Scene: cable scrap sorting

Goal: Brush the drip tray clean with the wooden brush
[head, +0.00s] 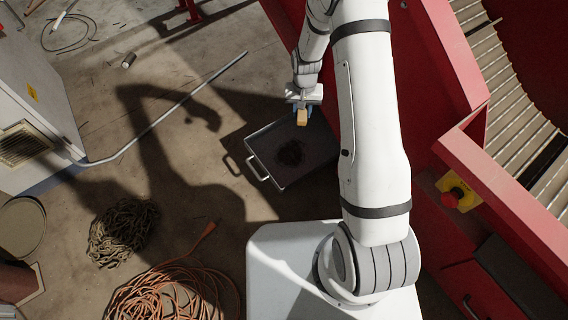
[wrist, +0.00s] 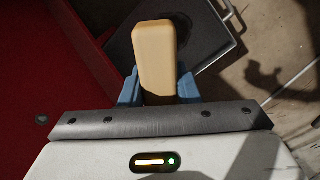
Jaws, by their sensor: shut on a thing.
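The drip tray (head: 262,152) is a shallow dark metal tray with handles on the floor, partly behind my arm in the head view. A dark patch (head: 291,153) lies on its bottom. My gripper (head: 302,108) is above the tray's far part. It is shut on the wooden brush (head: 302,117), a pale block. In the wrist view the brush (wrist: 155,55) stands between the blue fingers (wrist: 158,88), and its bristles are not visible. Part of the tray (wrist: 234,20) shows behind it with the dark patch (wrist: 195,30). I cannot tell whether the brush touches the tray.
A red machine frame (head: 425,60) with a roller conveyor (head: 510,110) stands at the right, close to the tray. A metal pipe (head: 180,103) lies left of the tray.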

